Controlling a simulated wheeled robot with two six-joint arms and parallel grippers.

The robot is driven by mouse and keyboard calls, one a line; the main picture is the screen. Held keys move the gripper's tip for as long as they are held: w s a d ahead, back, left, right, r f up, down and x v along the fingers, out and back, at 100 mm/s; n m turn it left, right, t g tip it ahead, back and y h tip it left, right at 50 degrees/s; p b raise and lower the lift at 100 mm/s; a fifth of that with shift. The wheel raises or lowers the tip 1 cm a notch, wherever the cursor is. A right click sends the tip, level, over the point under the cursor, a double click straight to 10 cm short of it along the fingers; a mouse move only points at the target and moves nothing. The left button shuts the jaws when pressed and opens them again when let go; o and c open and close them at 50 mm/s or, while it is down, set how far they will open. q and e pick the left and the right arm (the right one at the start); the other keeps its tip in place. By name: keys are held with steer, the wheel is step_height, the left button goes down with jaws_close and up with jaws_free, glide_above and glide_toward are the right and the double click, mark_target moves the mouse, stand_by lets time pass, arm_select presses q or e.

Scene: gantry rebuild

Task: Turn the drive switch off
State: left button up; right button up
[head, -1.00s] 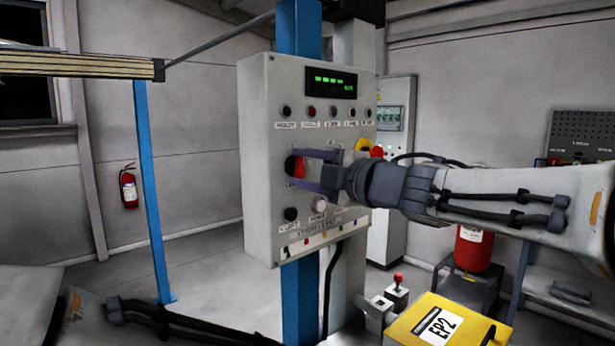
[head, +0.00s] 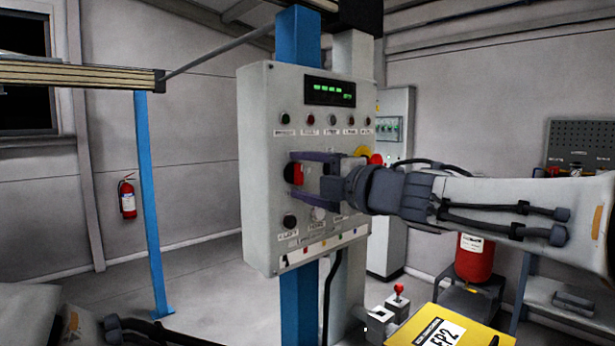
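The grey control panel (head: 258,125) is mounted on a post in the middle of the head view. On its left side is a round black switch with a red handle (head: 298,174), which stands about upright; I take it as the drive switch, though its label is hidden. My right gripper (head: 292,175) reaches in from the right. Its fingers are apart, one above and one below the red handle, with a gap visible. I cannot tell whether either finger touches it. My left arm shows only at the bottom left; its gripper is out of view.
A row of small buttons sits under the green display (head: 330,91). A yellow-backed red button (head: 375,159) is just above my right gripper. A joystick box (head: 398,298) and yellow case (head: 450,330) stand lower right.

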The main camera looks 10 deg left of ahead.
steer(key=shift+d, duration=0.1)
steer(key=b+v, duration=0.2)
steer(key=v, duration=0.8)
steer(key=shift+s+d, duration=0.1)
steer(key=shift+d, duration=0.05)
